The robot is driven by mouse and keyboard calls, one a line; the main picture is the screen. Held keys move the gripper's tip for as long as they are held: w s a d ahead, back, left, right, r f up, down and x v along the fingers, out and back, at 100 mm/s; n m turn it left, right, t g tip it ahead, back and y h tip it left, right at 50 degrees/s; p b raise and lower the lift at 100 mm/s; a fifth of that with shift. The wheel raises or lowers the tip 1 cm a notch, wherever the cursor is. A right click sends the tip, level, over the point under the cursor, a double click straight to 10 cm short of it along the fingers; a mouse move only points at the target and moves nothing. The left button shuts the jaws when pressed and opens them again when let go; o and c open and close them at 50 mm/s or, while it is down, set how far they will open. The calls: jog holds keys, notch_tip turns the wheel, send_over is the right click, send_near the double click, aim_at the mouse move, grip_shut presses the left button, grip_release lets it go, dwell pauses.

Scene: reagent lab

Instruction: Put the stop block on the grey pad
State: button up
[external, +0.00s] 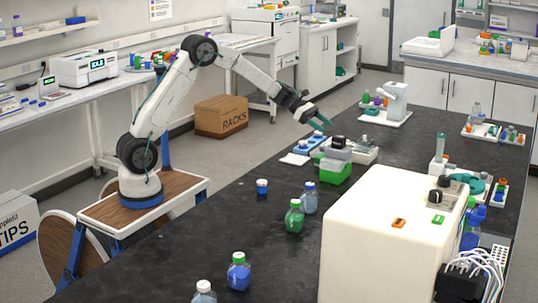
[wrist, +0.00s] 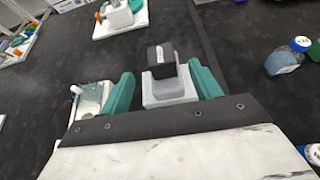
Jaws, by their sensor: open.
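A dark block (wrist: 161,60) with a pale mark on top, perhaps the stop block, sits on a light grey stepped piece (wrist: 170,88) in the wrist view. I cannot clearly pick out a separate grey pad.
Blue-topped blocks (external: 318,142) and a pale instrument (external: 362,153) stand close by. Several bottles, including a green one (external: 294,216), stand toward the front. A large cream machine (external: 385,235) fills the front right. The dark bench (external: 255,245) has clear room at left.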

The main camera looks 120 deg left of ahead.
jog(key=v, duration=0.6)
jog(key=w+d+r+m+g+h, duration=0.1)
jog(key=w+d+r+m, duration=0.15)
jog(key=d, duration=0.55)
jog(key=w+d+r+m+g+h, duration=0.15)
jog(key=d+m, duration=0.25)
jog(key=d, duration=0.4)
jog(key=w+d+r+m+g+h, duration=0.1)
jog(key=w+d+r+m+h, duration=0.15)
jog(key=d, duration=0.55)
jog(key=s+d+r+m+g, duration=0.1)
jog(key=s+d+m+g, duration=0.2)
jog(key=d+m, duration=0.75)
jog(key=s+d+m+g+y, duration=0.1)
jog(key=s+d+m+g, duration=0.15)
jog(key=s+d, duration=0.55)
jog(key=s+d+m+g, duration=0.1)
jog(key=s+d+m, duration=0.25)
jog(key=d, duration=0.75)
jog(key=s+d+f+m+y, duration=0.2)
jog(key=s+m, duration=0.3)
jog(key=s, duration=0.2)
jog(key=s+d+f+m+g+y, duration=0.1)
jog(key=s+d+f+m+y, duration=0.1)
jog(key=s+m, duration=0.3)
jog(key=shift+s+g, duration=0.3)
jog(key=shift+s, duration=0.55)
